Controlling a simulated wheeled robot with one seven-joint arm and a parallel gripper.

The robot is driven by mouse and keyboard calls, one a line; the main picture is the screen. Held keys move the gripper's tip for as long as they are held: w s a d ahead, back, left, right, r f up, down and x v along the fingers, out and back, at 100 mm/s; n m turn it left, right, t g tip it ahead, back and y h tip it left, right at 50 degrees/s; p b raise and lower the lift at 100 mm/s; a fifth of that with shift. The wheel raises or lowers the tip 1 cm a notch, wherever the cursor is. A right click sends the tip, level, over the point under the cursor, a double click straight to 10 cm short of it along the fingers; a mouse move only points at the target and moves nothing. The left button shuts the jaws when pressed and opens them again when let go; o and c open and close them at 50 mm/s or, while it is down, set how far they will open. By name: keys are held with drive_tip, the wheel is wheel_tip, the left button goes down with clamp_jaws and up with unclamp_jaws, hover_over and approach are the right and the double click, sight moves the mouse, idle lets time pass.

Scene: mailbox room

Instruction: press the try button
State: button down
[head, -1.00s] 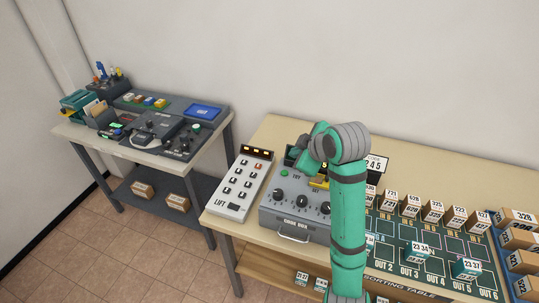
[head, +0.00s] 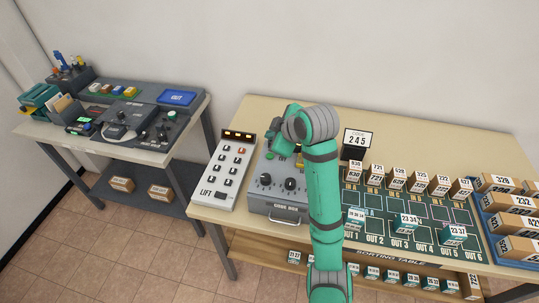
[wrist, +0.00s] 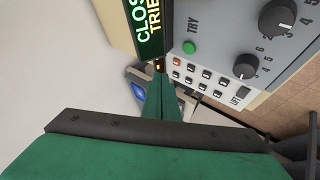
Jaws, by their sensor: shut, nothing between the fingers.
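The grey code box (head: 275,204) stands on the near table in the head view, with dark knobs on its top. Its green TRY button (head: 270,155) is a small spot near the box's back left, close to my arm. In the wrist view the TRY button (wrist: 189,47) shows clearly, round and unobstructed beside the word TRY. A lit display next to it shows parts of words, "CLOS" and "TRIE". My gripper (wrist: 159,76) is shut and empty. Its fingertips appear beside the button in the picture; their gap from it cannot be told. The fingertips are not clear in the head view.
A white LIFT keypad (head: 229,176) stands left of the box. A code sign reading 245 (head: 357,140) stands behind my arm to the right. A second table with a grey console (head: 128,122) is at left.

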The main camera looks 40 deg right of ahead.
hover_over(271, 159)
wheel_tip(271, 159, down, 5)
drive_tip(key=shift+r, duration=0.1)
drive_tip(key=shift+d+f, duration=0.1)
drive_tip(key=shift+f, duration=0.1)
drive_tip(key=shift+s+d+f, duration=0.1)
drive_tip(key=shift+s+f, duration=0.1)
drive_tip(key=shift+w, duration=0.15)
idle(0.7)
idle(1.0)
drive_tip(key=shift+f, duration=0.4)
